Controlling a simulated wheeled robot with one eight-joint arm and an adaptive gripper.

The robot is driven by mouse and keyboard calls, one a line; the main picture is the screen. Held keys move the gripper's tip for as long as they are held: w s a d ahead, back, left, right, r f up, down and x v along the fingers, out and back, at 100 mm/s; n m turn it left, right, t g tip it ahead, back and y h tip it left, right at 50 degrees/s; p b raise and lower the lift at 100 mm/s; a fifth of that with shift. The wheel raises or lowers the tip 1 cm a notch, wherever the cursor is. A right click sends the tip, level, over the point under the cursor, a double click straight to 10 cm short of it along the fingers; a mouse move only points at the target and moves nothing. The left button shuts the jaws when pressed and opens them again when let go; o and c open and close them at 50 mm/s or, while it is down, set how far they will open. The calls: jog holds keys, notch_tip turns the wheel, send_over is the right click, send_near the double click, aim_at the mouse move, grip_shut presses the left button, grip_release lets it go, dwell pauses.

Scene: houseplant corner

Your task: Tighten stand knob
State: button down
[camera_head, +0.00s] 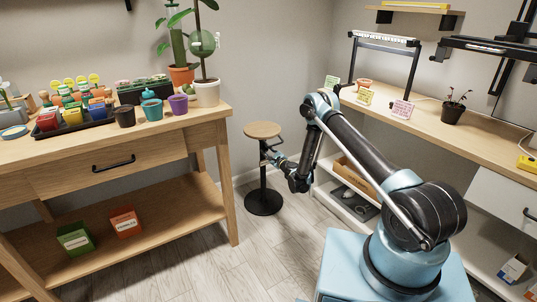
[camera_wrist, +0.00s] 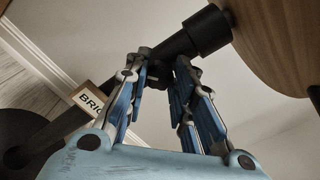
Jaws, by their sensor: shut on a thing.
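The stand is a tall stool-like piece with a round wooden top (camera_head: 263,130), a black post (camera_head: 263,180) and a round black base (camera_head: 264,202). It stands upright on the floor between the two benches. My gripper (camera_head: 273,156) reaches to the post just below the top. In the wrist view my gripper's blue fingers (camera_wrist: 160,68) are closed around a small dark knob (camera_wrist: 156,74) on the side of the post. The fingers hide part of the knob. The post runs diagonally there, with the wooden underside (camera_wrist: 275,40) at upper right.
A tag with letters starting "BRI" (camera_wrist: 90,98) is beside the post. The left bench (camera_head: 150,140) holds pots, seed packets and plants. The right bench (camera_head: 480,140) carries cards, a dark pot (camera_head: 452,112) and a lamp frame. Floor (camera_head: 215,255) in front of the stand is clear.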

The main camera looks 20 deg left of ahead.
jog(key=shift+m, duration=1.2)
jog(key=c, duration=1.3)
grip_release()
jog(key=shift+f, duration=0.1)
